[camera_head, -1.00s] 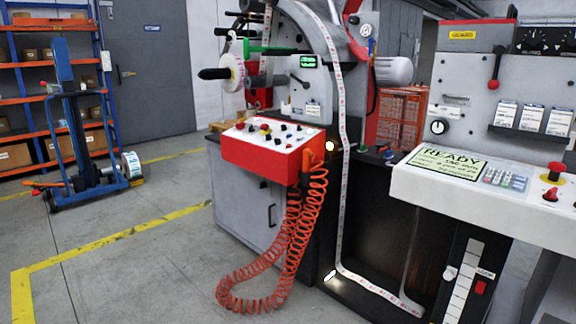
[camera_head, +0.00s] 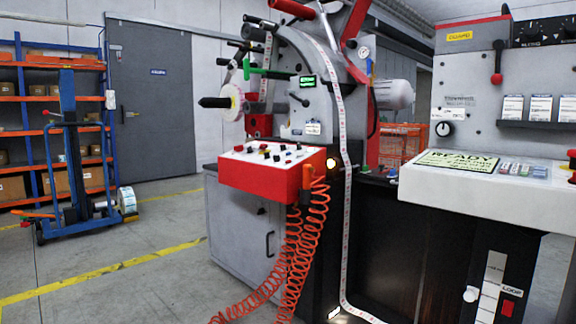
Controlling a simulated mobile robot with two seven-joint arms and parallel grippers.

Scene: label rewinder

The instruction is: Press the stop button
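The label rewinder (camera_head: 290,100) stands in the middle with a label web running down its front. A red control box (camera_head: 258,181) juts out from it, with several small knobs and buttons on its white top. A red button (camera_head: 239,148) shows at the left of that top. On the white console (camera_head: 475,192) at right, another red button (camera_head: 572,154) is cut by the picture's right edge. I cannot read which one is marked stop. Neither of my grippers is in view.
An orange coiled hose (camera_head: 308,240) hangs from the red box to the floor. A display reading READY (camera_head: 457,160) lies on the console. A blue lift trolley (camera_head: 72,180) and a shelf rack (camera_head: 30,100) stand at left.

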